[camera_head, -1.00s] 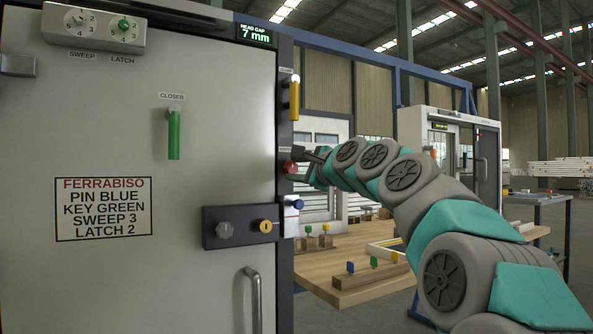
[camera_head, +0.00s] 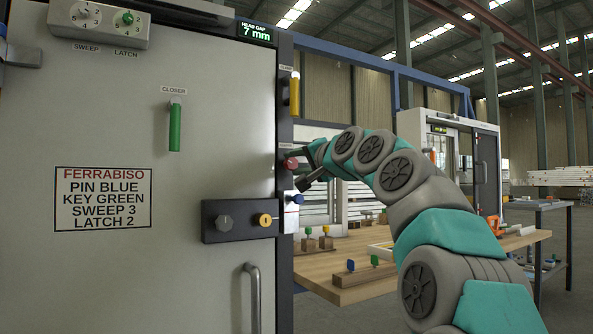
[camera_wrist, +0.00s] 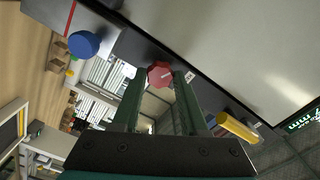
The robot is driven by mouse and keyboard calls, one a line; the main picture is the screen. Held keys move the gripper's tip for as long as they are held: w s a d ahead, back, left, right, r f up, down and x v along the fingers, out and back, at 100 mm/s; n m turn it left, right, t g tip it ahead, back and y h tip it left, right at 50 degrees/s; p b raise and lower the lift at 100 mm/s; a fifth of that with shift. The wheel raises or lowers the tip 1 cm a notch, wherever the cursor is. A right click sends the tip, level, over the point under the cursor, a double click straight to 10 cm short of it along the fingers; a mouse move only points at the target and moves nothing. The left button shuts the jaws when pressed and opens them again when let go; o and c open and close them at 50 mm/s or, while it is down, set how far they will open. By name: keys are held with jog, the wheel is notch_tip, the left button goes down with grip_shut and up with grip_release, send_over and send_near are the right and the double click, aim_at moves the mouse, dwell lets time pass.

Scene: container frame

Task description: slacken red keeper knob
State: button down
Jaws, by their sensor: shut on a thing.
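The red keeper knob (camera_head: 290,163) sticks out from the edge of the door frame, right of the grey door. In the wrist view the faceted red knob (camera_wrist: 159,75) sits between the fingertips, with a pale line on its face. My gripper (camera_head: 299,168) reaches it from the right, its two fingers one above the other and tilted in the head view. My gripper (camera_wrist: 158,80) is shut on the knob. Part of the knob's far side and base is hidden.
A blue knob (camera_head: 298,199) sits just below, and a yellow clamp handle (camera_head: 294,95) above on the same frame edge. The grey door (camera_head: 120,260) carries a black lock box (camera_head: 240,218). A wooden bench (camera_head: 340,265) with keys stands behind.

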jog(key=n, duration=0.2)
jog(key=n+b, duration=0.1)
jog(key=n, duration=0.1)
jog(key=shift+w+f+n+b, duration=0.1)
jog(key=shift+f+n+b, duration=0.1)
jog(key=shift+n+b, duration=0.15)
jog(key=shift+r+n, duration=0.1)
jog(key=shift+n, duration=0.75)
jog(key=shift+r, duration=0.1)
jog(key=shift+c, duration=2.2)
grip_release()
jog(key=b+v, duration=0.2)
jog(key=v, duration=0.6)
jog(key=shift+b, duration=0.3)
